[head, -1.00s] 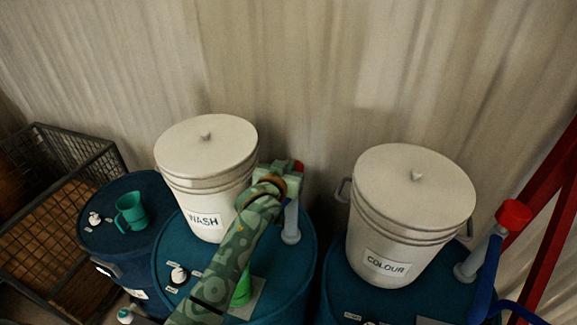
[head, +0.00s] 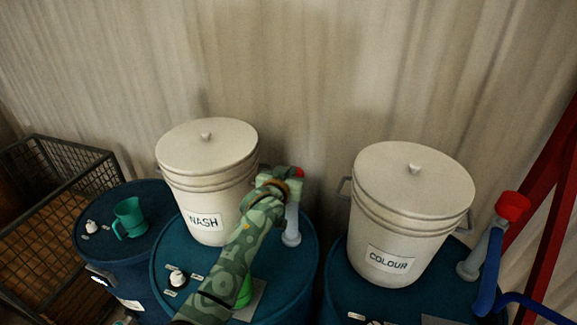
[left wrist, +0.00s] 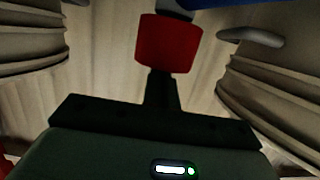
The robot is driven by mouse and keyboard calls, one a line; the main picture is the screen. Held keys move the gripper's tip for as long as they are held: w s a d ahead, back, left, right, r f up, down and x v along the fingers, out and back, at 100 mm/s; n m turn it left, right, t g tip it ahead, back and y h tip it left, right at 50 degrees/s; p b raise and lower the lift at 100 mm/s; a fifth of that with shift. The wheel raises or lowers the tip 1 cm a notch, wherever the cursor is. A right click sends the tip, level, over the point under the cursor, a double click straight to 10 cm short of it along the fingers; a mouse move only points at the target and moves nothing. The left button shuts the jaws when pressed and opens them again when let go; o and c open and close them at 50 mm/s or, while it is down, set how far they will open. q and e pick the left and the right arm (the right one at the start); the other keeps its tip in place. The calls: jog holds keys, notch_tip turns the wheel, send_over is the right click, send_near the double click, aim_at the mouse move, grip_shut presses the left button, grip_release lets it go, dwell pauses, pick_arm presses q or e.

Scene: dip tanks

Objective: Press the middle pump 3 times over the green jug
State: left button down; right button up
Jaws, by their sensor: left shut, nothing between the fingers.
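The middle pump is a grey-blue upright tube (head: 291,222) with a red head (head: 300,172), on the middle blue drum (head: 300,260). My left gripper (head: 288,178) is shut and empty at the red head, hiding most of it. In the left wrist view the red head (left wrist: 168,43) is just beyond my dark shut fingers (left wrist: 163,88); whether they touch cannot be told. A bright green jug (head: 244,294) on the middle drum is mostly hidden behind my left arm. My right gripper is not in view.
White buckets marked WASH (head: 205,170) and COLOUR (head: 400,215) stand either side of the pump. A teal jug (head: 130,217) is on the left drum. Another red-headed pump (head: 513,206) is at the right. A wire crate (head: 75,150) stands far left.

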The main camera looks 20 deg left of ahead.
pick_arm(q)
jog(key=shift+f, duration=0.1)
notch_tip(320, 180, up, 4)
jog(key=p, duration=0.4)
jog(key=shift+p, duration=0.3)
jog(key=v, duration=1)
jog(key=shift+b, duration=0.4)
